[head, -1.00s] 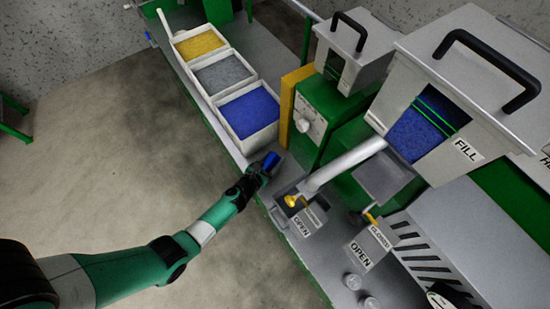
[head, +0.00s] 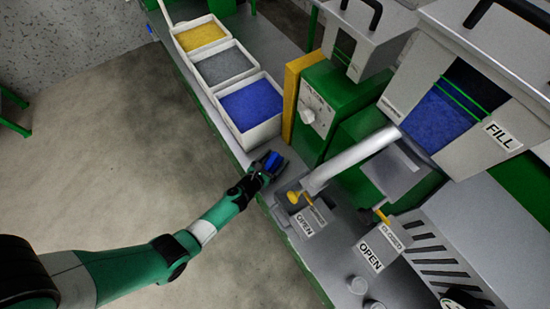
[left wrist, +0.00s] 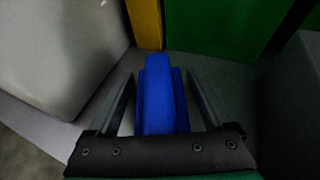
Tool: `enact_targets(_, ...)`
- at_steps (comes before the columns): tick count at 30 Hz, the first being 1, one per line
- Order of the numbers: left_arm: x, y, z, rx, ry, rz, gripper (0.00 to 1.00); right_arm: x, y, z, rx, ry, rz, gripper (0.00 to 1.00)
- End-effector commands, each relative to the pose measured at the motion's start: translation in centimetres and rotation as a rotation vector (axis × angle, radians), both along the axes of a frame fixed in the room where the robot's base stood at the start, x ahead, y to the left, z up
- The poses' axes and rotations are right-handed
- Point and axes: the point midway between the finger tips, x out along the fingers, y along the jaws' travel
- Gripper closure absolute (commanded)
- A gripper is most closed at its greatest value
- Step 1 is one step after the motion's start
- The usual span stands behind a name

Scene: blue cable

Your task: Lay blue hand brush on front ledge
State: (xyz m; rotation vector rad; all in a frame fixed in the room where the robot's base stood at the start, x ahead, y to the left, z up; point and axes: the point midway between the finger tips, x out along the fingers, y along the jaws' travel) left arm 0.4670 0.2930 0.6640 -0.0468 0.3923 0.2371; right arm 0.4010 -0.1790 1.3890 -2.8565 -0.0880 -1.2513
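The blue hand brush (head: 272,161) is at the front ledge (head: 238,152), just in front of the crate of blue granules. My left gripper (head: 270,165) is there with its fingers on either side of the brush. In the left wrist view the brush (left wrist: 158,100) lies lengthwise between the two spread fingers, with narrow gaps showing on both sides, so the gripper looks open around it. The brush appears to rest on the grey surface, though its underside is hidden. My right gripper is in neither view.
Three open crates with yellow (head: 199,36), grey (head: 224,67) and blue granules (head: 252,104) line the ledge. A green machine with a yellow panel (head: 291,93), a sloping grey pipe (head: 350,160) and yellow-handled valves (head: 294,196) stand close right. Open floor lies left.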

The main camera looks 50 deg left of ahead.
Motion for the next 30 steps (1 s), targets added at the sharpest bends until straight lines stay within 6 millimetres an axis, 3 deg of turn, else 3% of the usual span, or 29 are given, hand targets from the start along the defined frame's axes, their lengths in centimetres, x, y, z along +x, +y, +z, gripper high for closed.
enact_targets(12, -0.3, -0.1, 0.7, -0.001, 0.001, 0.0, 0.08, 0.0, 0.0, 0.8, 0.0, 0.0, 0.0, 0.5)
enact_targets(24, -8.4, -2.1, 4.2, 0.0, 0.002, 0.0, 0.08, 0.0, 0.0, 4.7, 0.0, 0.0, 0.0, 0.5)
enact_targets(30, -10.6, -2.6, 4.9, -0.001, 0.001, -0.001, 0.08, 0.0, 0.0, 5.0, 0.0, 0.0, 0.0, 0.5)
